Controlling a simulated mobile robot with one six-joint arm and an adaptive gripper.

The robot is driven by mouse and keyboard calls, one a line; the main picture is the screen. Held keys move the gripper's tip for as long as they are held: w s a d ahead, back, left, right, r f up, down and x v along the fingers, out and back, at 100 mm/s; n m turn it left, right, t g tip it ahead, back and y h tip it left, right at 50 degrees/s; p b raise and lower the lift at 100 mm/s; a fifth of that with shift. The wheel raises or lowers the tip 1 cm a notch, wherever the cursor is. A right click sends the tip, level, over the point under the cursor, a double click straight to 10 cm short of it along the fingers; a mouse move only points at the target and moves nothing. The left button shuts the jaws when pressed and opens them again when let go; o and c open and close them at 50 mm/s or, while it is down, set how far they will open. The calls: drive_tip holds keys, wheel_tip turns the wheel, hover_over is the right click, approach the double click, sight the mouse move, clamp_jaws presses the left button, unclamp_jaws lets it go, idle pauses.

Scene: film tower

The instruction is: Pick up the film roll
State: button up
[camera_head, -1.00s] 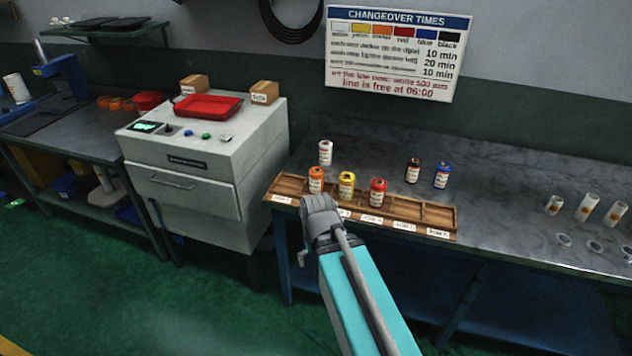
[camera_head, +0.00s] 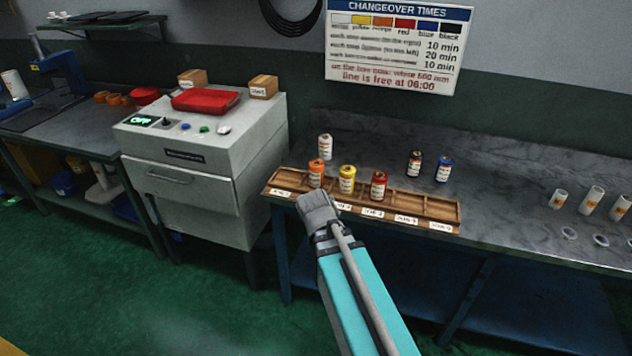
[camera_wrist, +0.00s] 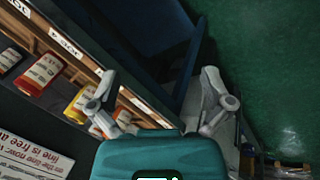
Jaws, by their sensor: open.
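In the head view my wrist hides the fingers, in front of the rack's left part.
A grey machine (camera_head: 200,150) with a red tray (camera_head: 206,99) and two cardboard boxes stands left of the bench. Several white tubes (camera_head: 591,200) and small discs are at the bench's right. A changeover sign (camera_head: 398,45) hangs above.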

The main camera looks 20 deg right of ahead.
drive_tip(key=w+d+f+n+t+h+b, duration=0.1)
drive_tip(key=w+d+n+t+h+b, duration=0.3)
drive_tip(key=w, duration=0.3)
drive_tip(key=n+t+b, duration=1)
drive_tip(key=n+b, duration=0.1)
drive_tip(key=n, duration=1.3)
approach(316, 172)
drive_tip(key=shift+s+a+r, duration=0.1)
drive_tip(key=shift+s+r, duration=0.1)
drive_tip(key=shift+s, duration=0.25)
drive_tip(key=shift+x, duration=4.3)
drive_tip(key=shift+w+f, duration=0.15)
